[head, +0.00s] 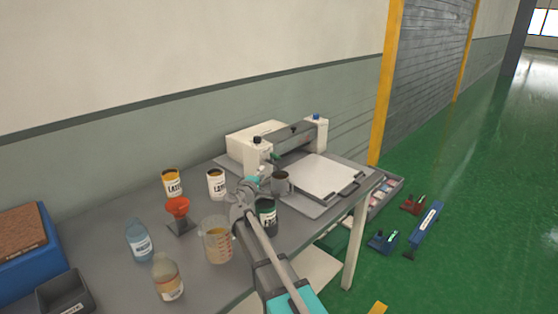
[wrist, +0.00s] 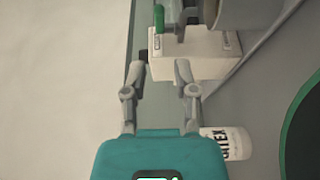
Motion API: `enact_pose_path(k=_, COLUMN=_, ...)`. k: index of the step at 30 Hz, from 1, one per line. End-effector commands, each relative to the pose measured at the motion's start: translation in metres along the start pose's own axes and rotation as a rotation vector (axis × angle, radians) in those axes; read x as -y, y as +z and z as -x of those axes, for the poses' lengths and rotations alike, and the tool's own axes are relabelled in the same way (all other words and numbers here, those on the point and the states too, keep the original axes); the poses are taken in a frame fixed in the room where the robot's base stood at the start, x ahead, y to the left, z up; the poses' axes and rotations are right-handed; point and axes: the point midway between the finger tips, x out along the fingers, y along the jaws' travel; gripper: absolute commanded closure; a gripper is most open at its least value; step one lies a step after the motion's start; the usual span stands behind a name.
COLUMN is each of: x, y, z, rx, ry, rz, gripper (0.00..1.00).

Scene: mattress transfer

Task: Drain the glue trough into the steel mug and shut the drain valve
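The glue machine (head: 262,153) stands at the back of the table, with cream end housings and a dark trough section (head: 292,140) between them. The steel mug (head: 281,183) stands upright in front of the machine. A grey round body (wrist: 250,12) at the top of the wrist view may be the mug. My gripper (wrist: 162,68) is open and empty, its fingertips close to the housing. I cannot tell the trough's contents.
Latex cans (head: 216,185), an orange funnel (head: 178,210), a measuring jug (head: 216,243), bottles (head: 168,278) and a dark green can (head: 268,217) crowd the table (head: 110,240) left of and near my arm. A white board (head: 325,175) lies to the right.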

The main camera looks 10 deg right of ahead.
Motion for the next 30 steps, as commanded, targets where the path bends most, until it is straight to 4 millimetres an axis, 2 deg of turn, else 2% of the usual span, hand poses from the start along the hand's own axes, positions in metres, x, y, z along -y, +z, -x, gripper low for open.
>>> enact_pose_path(k=10, x=0.000, y=0.005, z=-0.005, rx=0.009, ry=-0.001, rz=-0.001, gripper=0.63)
enact_pose_path(k=16, x=0.000, y=0.005, z=-0.017, rx=0.011, ry=-0.001, rz=-0.001, gripper=0.63)
enact_pose_path(k=20, x=0.000, y=0.005, z=-0.031, rx=0.010, ry=-0.002, rz=-0.001, gripper=0.63)
enact_pose_path(k=30, x=0.000, y=0.006, z=-0.083, rx=0.013, ry=-0.002, rz=-0.002, gripper=0.63)
